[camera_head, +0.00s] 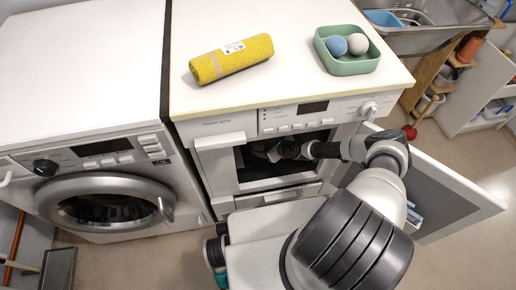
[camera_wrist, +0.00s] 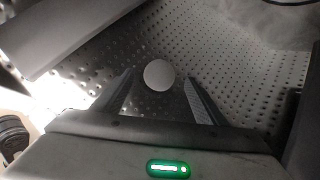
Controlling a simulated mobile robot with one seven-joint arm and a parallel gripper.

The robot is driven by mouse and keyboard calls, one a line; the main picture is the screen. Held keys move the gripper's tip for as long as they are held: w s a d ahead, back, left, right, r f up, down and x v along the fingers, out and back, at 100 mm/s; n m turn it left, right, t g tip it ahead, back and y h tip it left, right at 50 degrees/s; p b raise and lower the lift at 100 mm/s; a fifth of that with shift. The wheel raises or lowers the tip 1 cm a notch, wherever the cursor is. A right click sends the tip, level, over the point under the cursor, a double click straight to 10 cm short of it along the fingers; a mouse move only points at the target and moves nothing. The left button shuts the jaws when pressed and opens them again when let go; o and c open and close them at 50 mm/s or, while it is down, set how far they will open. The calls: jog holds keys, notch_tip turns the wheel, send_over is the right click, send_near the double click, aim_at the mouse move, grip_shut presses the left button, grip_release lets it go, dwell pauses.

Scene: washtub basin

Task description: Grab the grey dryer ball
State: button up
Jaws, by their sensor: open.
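A pale grey ball (camera_wrist: 159,74) lies on the perforated metal drum floor (camera_wrist: 225,55) in the wrist view. My gripper (camera_wrist: 160,86) is open, with one finger on each side of the ball's near side. The ball appears at or just beyond the fingertips; I cannot tell whether they touch it. In the head view my gripper (camera_head: 280,151) reaches into the dark opening of the right-hand machine (camera_head: 222,128), where the ball is hidden. A green tray (camera_head: 350,67) on top holds a blue ball (camera_head: 336,46) and a pale grey-white ball (camera_head: 358,43).
The machine's open door (camera_head: 455,185) stands to the right of my arm. The opening's frame surrounds my wrist closely. A rolled yellow towel (camera_head: 231,59) lies on the machine top. A washing machine (camera_head: 105,200) stands at left, and a sink (camera_head: 425,30) at the back right.

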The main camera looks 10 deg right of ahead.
aim_at(261, 146)
jog(key=b+x, duration=0.2)
jog(key=x, duration=0.2)
jog(key=shift+w+a+f, duration=0.15)
jog(key=shift+f, duration=0.2)
jog(key=shift+w+a+f+b, duration=0.1)
jog(key=shift+w+b, duration=0.15)
jog(key=shift+b, duration=0.05)
jog(key=c, duration=1.1)
